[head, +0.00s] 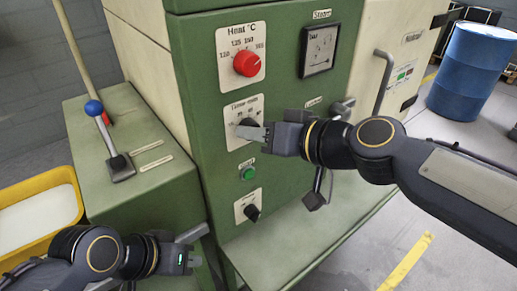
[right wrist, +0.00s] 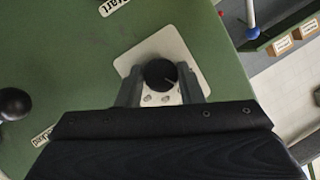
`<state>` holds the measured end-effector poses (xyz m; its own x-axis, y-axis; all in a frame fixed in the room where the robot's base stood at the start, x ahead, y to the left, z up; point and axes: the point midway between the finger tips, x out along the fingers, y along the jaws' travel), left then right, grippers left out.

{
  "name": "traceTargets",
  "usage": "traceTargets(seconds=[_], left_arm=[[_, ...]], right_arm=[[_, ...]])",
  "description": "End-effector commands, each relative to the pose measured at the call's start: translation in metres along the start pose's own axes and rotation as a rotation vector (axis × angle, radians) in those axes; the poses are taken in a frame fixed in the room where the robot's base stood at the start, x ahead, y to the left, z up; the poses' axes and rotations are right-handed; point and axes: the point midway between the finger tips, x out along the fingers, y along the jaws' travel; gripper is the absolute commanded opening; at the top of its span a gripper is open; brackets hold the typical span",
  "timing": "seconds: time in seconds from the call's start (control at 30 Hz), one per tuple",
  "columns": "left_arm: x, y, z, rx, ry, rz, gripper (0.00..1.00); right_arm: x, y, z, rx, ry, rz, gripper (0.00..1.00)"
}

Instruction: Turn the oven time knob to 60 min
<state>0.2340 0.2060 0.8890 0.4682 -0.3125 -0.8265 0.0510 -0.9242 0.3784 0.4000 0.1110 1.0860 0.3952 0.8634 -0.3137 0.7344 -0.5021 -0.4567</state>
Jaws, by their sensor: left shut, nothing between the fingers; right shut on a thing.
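The time knob (right wrist: 160,73) is round and black, on a pale plate, between the two fingers of my right gripper (right wrist: 160,88) in the right wrist view. A light pointer line shows on the knob; the minute it points at cannot be read. In the head view the "Time min" plate (head: 233,110) is on the green oven front (head: 200,90), and my right gripper (head: 246,131) is shut on the knob, hiding most of it and part of the scale. My left gripper (head: 198,240) is shut and empty at the lower left, apart from the panel.
A red heat knob (head: 247,63) is above the time plate. A green button (head: 248,173) and a black switch (head: 252,212) are below. A blue-topped lever (head: 94,108) and a yellow tray (head: 70,177) are at left. A blue barrel (head: 470,70) stands back right.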

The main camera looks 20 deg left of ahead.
Motion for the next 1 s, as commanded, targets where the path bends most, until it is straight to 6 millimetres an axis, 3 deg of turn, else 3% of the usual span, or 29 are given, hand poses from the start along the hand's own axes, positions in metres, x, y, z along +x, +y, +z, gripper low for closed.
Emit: traceTargets(seconds=[0.03, 0.2, 1.0], left_arm=[[0.014, -0.007, 0.007, 0.000, 0.000, 0.000, 0.00], [0.037, -0.017, 0.019, 0.000, 0.000, 0.000, 0.00], [0.129, -0.059, 0.065, 0.000, 0.000, 0.000, 0.00]], right_arm=[[0.003, 0.006, 0.007, 0.041, 0.005, -0.016, 0.11], [0.003, 0.006, 0.008, 0.190, 0.013, -0.078, 0.11], [0.004, 0.007, 0.010, 0.891, 0.053, -0.367, 0.11]])
